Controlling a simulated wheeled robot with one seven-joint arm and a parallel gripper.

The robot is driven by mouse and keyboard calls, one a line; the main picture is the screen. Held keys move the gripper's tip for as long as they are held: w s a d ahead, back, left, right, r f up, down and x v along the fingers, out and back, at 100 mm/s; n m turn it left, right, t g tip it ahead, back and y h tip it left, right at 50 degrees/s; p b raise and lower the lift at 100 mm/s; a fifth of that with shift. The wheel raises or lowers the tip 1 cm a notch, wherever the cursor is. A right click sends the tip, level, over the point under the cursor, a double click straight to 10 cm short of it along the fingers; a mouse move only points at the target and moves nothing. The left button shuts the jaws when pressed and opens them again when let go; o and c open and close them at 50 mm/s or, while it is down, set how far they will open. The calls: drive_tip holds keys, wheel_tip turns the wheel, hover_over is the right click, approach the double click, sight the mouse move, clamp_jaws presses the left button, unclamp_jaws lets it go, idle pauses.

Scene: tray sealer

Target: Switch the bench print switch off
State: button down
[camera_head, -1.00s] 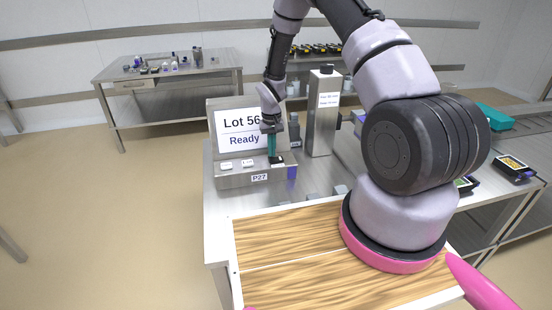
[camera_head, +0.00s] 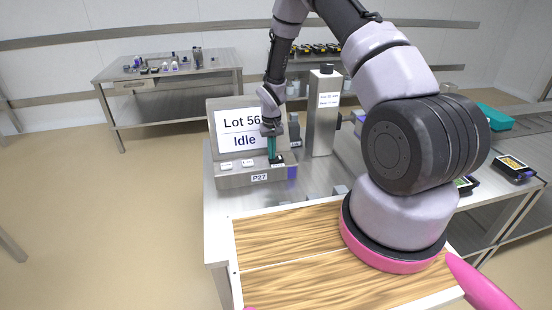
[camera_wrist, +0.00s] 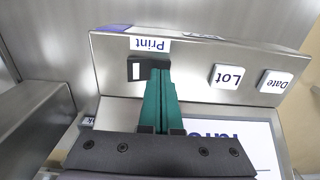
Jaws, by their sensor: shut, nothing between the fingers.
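The bench print switch (camera_wrist: 137,69) is a black rocker with a white mark, under a "Print" label on the steel console. My gripper (camera_wrist: 158,76) is shut and empty, its green fingertips at the switch's right side in the wrist view; I cannot tell whether they touch it. In the head view my gripper (camera_head: 272,158) points down at the right of the console (camera_head: 240,178), partly hiding the switch. The console screen (camera_head: 238,130) reads "Lot 56" and "Idle", its right edge covered by my arm.
The Lot (camera_wrist: 227,77) and Date (camera_wrist: 276,82) buttons sit beside the switch on the console. A steel column (camera_head: 323,120) stands just right of my gripper. The bench top between console and wooden boards (camera_head: 290,235) holds small blocks.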

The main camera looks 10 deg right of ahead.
wheel_tip(320, 180, up, 7)
idle(0.8)
wheel_tip(320, 180, up, 12)
drive_tip(key=t, duration=0.1)
hover_over(277, 159)
drive_tip(key=s+d+r+m+t, duration=0.1)
drive_tip(key=s+r, duration=0.2)
drive_tip(key=r, duration=0.5)
drive_tip(key=s+d+r+m+t, duration=0.1)
drive_tip(key=s+r, duration=0.2)
drive_tip(key=r, duration=0.5)
drive_tip(key=s+d+r+m+t+y, duration=0.1)
drive_tip(key=s+r+t, duration=0.1)
drive_tip(key=s+r, duration=0.5)
drive_tip(key=s+d+r+m+t+y, duration=0.1)
drive_tip(key=s+r, duration=0.6)
drive_tip(key=s, duration=0.8)
drive_tip(key=shift+s+r+t, duration=0.25)
drive_tip(key=shift+t, duration=0.35)
